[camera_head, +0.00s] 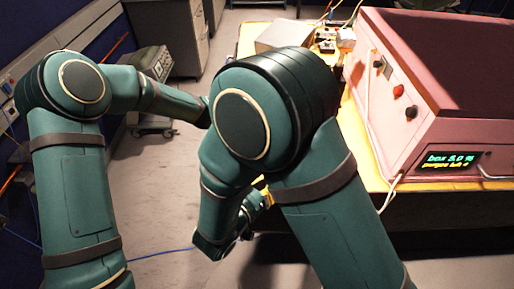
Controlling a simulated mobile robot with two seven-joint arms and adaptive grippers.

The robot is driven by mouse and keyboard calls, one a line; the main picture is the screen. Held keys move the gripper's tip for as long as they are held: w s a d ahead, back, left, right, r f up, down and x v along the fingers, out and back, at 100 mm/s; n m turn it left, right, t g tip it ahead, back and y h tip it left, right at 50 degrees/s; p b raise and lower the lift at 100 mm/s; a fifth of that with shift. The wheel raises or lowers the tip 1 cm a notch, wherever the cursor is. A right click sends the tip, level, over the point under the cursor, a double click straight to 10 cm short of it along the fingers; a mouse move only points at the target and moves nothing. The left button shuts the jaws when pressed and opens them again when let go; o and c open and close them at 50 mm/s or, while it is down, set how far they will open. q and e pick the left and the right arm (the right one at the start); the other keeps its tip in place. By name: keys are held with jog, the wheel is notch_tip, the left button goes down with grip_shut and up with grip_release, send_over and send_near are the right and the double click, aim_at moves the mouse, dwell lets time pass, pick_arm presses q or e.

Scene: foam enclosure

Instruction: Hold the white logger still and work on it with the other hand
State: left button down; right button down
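A small white block (346,37) stands on the yellow-topped table (247,40), among small parts at the back. I cannot tell whether it is the white logger. My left arm reaches in from the left, and its far end passes behind my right arm's elbow, so my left gripper is hidden. My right arm bends at the elbow in mid-picture and folds down to a wrist low beside the table's near left side. My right gripper (248,211) is partly hidden there by my own arm, and its fingers are not clear.
A large pink-red box (433,75) with knobs and a lit display (449,160) fills the table's right side. A grey metal box (284,35) is at the back. A grey cart (152,62) and cabinets (178,38) stand behind on the left. Grey floor is open between.

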jog(key=shift+w, duration=4.3)
jog(key=c, duration=1.7)
grip_release()
grip_shut()
jog(key=shift+w, duration=0.2)
